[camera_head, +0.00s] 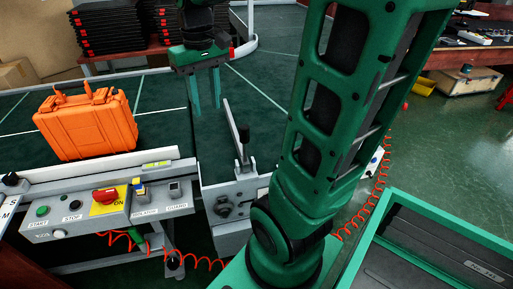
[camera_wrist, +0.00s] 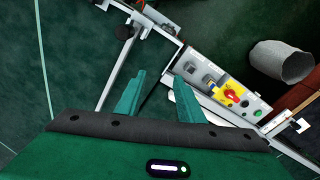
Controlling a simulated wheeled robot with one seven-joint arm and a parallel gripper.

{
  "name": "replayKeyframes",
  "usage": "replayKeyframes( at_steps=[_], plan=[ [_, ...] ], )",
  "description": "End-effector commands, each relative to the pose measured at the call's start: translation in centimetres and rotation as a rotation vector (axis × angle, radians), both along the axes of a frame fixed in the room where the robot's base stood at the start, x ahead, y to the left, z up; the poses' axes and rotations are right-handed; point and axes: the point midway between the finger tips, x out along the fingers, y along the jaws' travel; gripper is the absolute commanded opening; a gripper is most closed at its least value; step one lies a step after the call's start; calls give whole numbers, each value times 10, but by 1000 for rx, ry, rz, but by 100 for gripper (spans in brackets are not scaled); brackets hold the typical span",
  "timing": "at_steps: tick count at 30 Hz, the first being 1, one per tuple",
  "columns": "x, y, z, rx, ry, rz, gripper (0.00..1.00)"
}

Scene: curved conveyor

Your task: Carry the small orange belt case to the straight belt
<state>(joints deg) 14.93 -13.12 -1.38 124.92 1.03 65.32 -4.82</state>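The orange case (camera_head: 88,123), with a handle and latches, stands upright on the dark green belt (camera_head: 160,125) at the left of the head view. It does not show in the wrist view. My gripper (camera_head: 203,108) points down, to the right of the case and clear of it. Its two green fingers are apart with nothing between them; they also show in the wrist view (camera_wrist: 159,76). I cannot tell for sure which belt surface is the straight belt.
Stacked black trays (camera_head: 105,28) stand behind. A green-rimmed bin (camera_head: 420,222) is at lower right. A grey cylinder (camera_wrist: 282,62) shows in the wrist view.

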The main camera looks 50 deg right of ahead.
Motion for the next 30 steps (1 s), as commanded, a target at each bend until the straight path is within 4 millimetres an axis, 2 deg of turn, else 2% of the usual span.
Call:
replayKeyframes(
  at_steps=[1,3,6,9,11,16,24,25,29,30],
  plan=[
    [-31,-4,-10,1,3,-57,35],
    [-68,-10,-26,4,11,-137,35],
    [-112,-13,-48,13,21,-228,35],
    [-144,-13,-65,23,30,-292,35],
    [-156,-14,-72,26,33,-316,35],
    [-168,-14,-80,31,37,-342,35],
    [-167,-14,-79,30,38,-341,35],
    [-167,-14,-79,30,38,-341,31],
    [-167,-14,-79,30,39,-340,31],
    [-159,-14,-82,30,46,-341,31]
  ],
)
